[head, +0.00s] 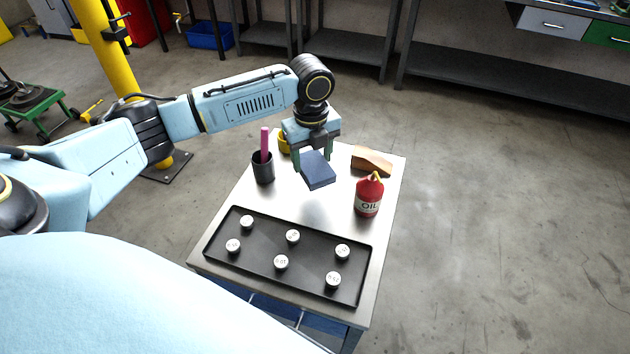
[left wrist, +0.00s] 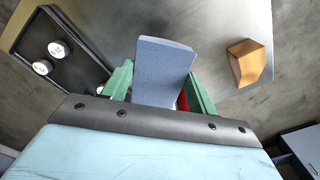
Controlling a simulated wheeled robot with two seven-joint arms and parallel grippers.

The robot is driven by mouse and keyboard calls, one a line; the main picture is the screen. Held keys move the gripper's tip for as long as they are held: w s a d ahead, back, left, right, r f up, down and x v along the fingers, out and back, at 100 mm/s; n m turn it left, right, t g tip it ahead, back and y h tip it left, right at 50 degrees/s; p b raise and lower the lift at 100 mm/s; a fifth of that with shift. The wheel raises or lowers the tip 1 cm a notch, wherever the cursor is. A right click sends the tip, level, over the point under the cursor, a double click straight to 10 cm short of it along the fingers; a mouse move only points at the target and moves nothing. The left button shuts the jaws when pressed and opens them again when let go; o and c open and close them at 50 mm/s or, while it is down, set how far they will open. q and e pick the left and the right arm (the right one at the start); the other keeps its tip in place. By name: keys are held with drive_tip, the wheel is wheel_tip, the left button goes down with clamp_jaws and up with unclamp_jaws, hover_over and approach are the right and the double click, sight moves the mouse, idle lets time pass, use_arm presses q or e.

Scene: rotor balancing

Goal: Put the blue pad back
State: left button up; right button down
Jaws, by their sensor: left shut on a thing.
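The blue pad (head: 317,170) is a dark blue block held in the air above the table. My left gripper (head: 314,155) is shut on it, and the pad juts out beyond the fingers. In the left wrist view the pad (left wrist: 165,70) stands between the two green fingers (left wrist: 160,92) and hides part of the table behind it. My right gripper is not in either view.
A metal table (head: 228,212) bears a black tray (head: 262,262) with several white round weights, a red oil can (head: 368,196), a brown block (head: 372,161) and a dark cup (head: 263,172) with a pink stick. A yellow object (head: 284,144) sits behind the gripper.

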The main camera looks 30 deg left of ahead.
use_arm(q)
wheel_tip(320, 180, down, 2)
drive_tip(key=shift+f, duration=0.25)
wheel_tip(320, 180, down, 5)
drive_tip(key=shift+r+b, duration=0.15)
drive_tip(key=shift+b, duration=0.4)
drive_tip(key=o, duration=0.9)
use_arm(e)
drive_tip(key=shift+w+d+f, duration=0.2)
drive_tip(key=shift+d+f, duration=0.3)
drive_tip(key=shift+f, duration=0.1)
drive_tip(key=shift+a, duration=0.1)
